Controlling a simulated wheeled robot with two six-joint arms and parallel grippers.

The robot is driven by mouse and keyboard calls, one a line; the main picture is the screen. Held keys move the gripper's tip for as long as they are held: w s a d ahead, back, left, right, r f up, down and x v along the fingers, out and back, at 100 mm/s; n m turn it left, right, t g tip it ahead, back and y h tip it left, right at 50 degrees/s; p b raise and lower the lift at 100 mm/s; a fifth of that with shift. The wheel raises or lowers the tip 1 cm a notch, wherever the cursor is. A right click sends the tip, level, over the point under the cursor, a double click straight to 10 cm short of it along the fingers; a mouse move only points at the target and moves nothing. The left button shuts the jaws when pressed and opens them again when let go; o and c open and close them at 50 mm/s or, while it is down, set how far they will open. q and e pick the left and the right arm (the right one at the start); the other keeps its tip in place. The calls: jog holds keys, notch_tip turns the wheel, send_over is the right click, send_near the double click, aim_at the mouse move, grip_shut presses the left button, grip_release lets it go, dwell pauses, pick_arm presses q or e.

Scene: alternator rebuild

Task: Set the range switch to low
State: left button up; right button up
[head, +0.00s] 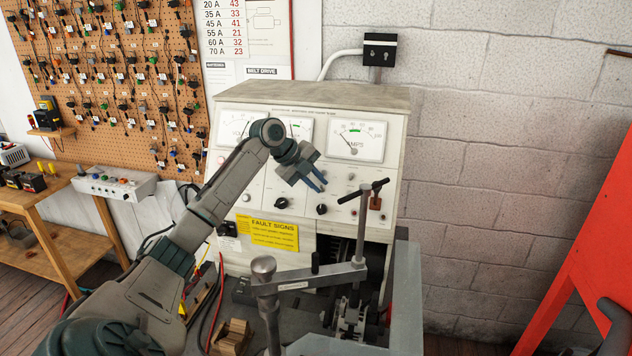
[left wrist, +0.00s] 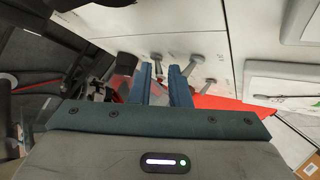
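The test bench panel (head: 262,178) is a cream cabinet face with meters, black knobs and small switches. One black knob (head: 282,203) is below my left gripper and another (head: 322,209) is just below its fingertips. I cannot tell which control is the range switch, and no label is readable. My left gripper (head: 314,184) is in front of the panel, its blue fingers apart and empty. In the left wrist view the fingers (left wrist: 160,82) have a gap between them, with metal levers (left wrist: 190,80) on a pale surface beyond. My right gripper is not in view.
An amps meter (head: 356,141) is above right of my left gripper. A T-handled clamp post (head: 361,225) and a metal arm (head: 310,275) stand in front of the panel. A yellow fault sign (head: 272,232) is below left. A red frame (head: 590,250) is at the right.

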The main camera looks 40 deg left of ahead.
pick_arm(q)
jog(key=shift+s+r, duration=0.1)
jog(key=b+v, duration=0.5)
jog(key=v, duration=0.5)
jog(key=shift+r, duration=0.25)
jog(key=shift+a, duration=0.15)
